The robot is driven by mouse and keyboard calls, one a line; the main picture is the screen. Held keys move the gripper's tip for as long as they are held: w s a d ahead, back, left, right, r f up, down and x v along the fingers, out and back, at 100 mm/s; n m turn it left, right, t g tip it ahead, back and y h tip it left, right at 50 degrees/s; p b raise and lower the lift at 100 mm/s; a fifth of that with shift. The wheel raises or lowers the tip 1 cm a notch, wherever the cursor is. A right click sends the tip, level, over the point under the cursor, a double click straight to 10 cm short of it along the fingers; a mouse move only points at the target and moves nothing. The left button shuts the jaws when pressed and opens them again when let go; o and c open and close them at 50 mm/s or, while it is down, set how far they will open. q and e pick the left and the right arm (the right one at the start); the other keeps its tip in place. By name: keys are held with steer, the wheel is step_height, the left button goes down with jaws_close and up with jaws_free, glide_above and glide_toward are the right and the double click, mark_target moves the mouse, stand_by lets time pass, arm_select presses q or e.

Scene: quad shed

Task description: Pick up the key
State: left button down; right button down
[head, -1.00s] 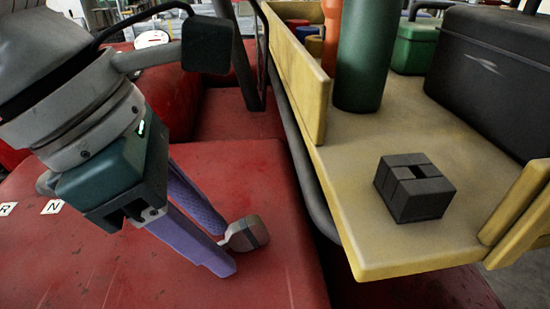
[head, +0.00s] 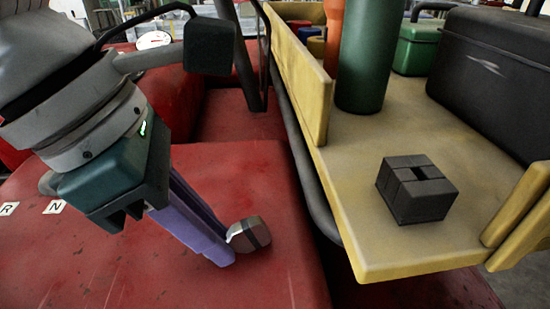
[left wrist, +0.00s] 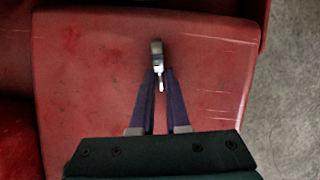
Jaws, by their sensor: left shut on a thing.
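The key has a grey and dark head (head: 249,234) that shows just past my left fingertips in the head view, over the red surface. In the left wrist view the key (left wrist: 157,55) lies in line with the fingers, its pale, shiny narrow part between the tips. My left gripper (head: 222,250), with purple fingers, is shut on the key; it also shows in the left wrist view (left wrist: 160,78). The fingers hide part of the key. I cannot tell whether the key still touches the red surface. My right gripper is not in view.
The red body panel (head: 110,265) lies under the gripper. To the right is a yellow rack (head: 385,245) bearing a dark slotted block (head: 418,200), a green cylinder (head: 366,60) and a black case (head: 495,75). A dark mirror (head: 208,46) stands near my left arm.

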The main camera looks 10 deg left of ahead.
arm_select(q)
steer(key=shift+r, duration=0.25)
steer(key=shift+s+d, duration=0.1)
steer(key=shift+s, duration=0.2)
steer(key=s, duration=0.2)
steer(key=s+d, duration=0.1)
steer(key=s, duration=0.2)
steer(key=s+d, duration=0.1)
steer(key=s, duration=0.1)
steer(key=shift+s+d+b, duration=0.15)
steer(key=shift+s+b, duration=0.15)
steer(key=shift+s, duration=0.1)
steer(key=s+d+p, duration=0.2)
steer(key=s+p, duration=0.3)
steer(key=s, duration=0.4)
steer(key=shift+d, duration=0.3)
steer(key=shift+r, duration=0.1)
